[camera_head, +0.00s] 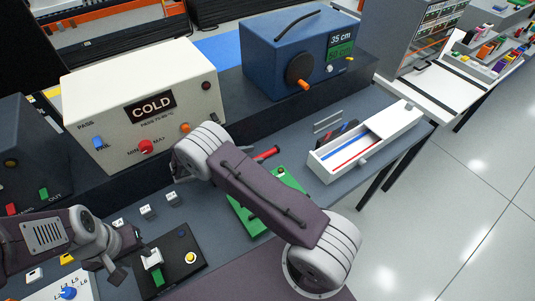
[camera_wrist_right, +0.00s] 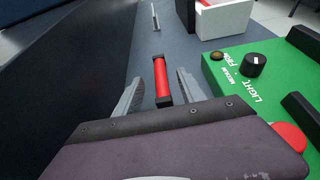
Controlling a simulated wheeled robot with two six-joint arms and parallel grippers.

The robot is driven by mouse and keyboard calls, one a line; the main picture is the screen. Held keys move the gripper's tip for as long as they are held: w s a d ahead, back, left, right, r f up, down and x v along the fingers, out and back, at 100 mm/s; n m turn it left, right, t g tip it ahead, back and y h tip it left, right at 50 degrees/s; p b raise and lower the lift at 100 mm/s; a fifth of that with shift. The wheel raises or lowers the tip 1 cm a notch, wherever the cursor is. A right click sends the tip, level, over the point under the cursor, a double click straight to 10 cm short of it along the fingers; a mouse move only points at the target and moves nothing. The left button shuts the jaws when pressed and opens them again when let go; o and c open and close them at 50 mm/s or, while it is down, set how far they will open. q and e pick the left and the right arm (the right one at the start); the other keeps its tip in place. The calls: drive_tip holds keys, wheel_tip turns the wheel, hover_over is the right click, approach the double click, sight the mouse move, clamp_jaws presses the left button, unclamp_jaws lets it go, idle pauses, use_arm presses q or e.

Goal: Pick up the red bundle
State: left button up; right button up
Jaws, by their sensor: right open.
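The red bundle is a short red cylinder with black ends. In the right wrist view the red bundle (camera_wrist_right: 162,78) lies on the grey bench between the two fingers of my right gripper (camera_wrist_right: 159,76). That gripper is open, with a gap on both sides of the bundle. In the head view part of the red bundle (camera_head: 267,153) shows beyond my right arm, which hides the right gripper there. My left gripper (camera_head: 122,268) is low at the left, away from the bundle; its finger opening is unclear.
A green board (camera_wrist_right: 258,75) with a black knob and a red button lies right of the bundle. A white divided tray (camera_head: 362,145) stands farther right. The white COLD box (camera_head: 190,75) and blue 35 cm box (camera_head: 265,65) stand behind.

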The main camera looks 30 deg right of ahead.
sight(270, 150)
drive_tip(key=p+x, duration=0.2)
drive_tip(key=x, duration=0.5)
drive_tip(key=shift+d+r, duration=0.1)
drive_tip(key=shift+r, duration=0.05)
drive_tip(key=shift+d, duration=0.25)
drive_tip(key=shift+a, duration=0.1)
clamp_jaws()
